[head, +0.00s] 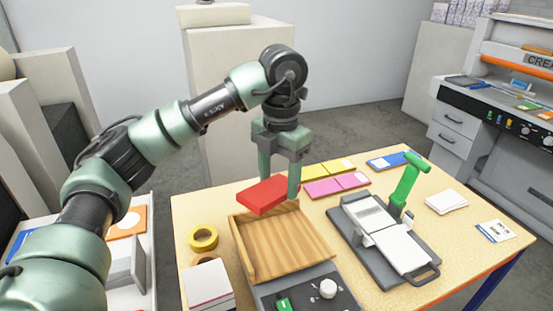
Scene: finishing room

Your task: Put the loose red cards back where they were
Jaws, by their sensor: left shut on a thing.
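A red flat block, looking like a stack of red cards (262,196), is shut in my left gripper (279,187), tilted in the picture. It is at the back-left rim of the wooden tray (240,252); I cannot tell whether it touches the rim. The part of the tray floor that shows is bare. No other red cards are clear to see. My right gripper is not in view.
Yellow cards (328,168) and pink cards (337,186) lie behind the tray. A grey press with a green lever (405,185) stands at right. A yellow tape roll (203,238) and a white-topped stack (206,284) stand at left. White cards (446,202) lie far right.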

